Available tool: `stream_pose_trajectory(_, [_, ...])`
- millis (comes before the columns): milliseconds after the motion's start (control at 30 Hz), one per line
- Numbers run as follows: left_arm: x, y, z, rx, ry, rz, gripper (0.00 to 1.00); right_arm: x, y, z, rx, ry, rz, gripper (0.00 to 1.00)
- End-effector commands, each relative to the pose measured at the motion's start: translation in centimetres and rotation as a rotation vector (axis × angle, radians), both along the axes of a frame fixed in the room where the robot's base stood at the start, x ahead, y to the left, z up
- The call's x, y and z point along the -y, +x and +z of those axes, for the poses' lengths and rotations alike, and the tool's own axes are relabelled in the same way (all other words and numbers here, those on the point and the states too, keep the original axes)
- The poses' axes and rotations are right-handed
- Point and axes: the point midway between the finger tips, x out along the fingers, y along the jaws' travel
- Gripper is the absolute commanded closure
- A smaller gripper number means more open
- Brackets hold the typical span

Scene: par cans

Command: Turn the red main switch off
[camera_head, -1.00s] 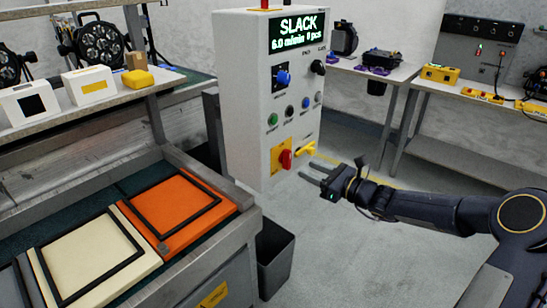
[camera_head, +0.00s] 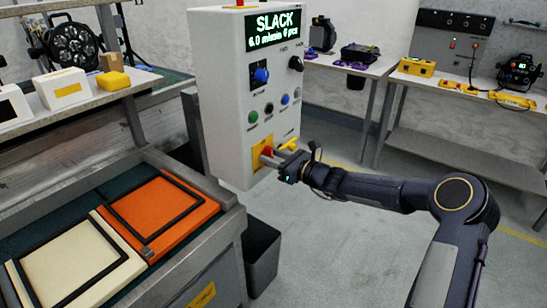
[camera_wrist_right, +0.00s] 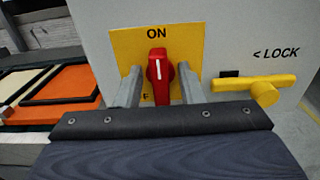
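The red main switch (camera_wrist_right: 160,72) sits on a yellow plate (camera_wrist_right: 192,40) on the front of the white control cabinet (camera_head: 222,110). Its white mark points straight up at the word ON. A second word at the plate's lower left is mostly hidden by a finger; only an F shows. My right gripper (camera_wrist_right: 160,88) is open, one finger on each side of the red knob, with a gap on both sides. In the head view, my right gripper (camera_head: 270,158) reaches the plate from the right and partly covers the switch. My left gripper is not in view.
A yellow lock handle (camera_wrist_right: 262,90), labelled LOCK, is close to the right of the switch. Several buttons and a blue knob (camera_head: 261,75) are above. The display (camera_head: 277,30) reads SLACK. A conveyor with an orange panel (camera_head: 160,215) is at the left; a dark bin (camera_head: 262,255) stands below.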

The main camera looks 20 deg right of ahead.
Motion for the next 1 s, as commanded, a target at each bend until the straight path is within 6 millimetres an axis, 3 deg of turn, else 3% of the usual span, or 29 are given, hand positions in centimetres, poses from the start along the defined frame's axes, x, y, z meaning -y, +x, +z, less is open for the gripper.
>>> stream_pose_trajectory(33, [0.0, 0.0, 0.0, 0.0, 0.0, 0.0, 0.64, 0.0, 0.0, 0.0, 0.0, 0.0, 0.0, 0.72])
stream_pose_trajectory(267, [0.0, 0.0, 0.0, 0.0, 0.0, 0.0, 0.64, 0.0, 0.0, 0.0, 0.0, 0.0, 0.0, 1.0])
stream_pose_trajectory(667, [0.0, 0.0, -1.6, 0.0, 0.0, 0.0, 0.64, 0.0, -0.1, -0.4, 0.041, -0.052, 0.001, 1.0])
stream_pose_trajectory(1000, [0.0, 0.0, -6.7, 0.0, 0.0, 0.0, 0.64, -0.1, -0.1, -0.8, 0.2, -0.255, -0.001, 1.0])
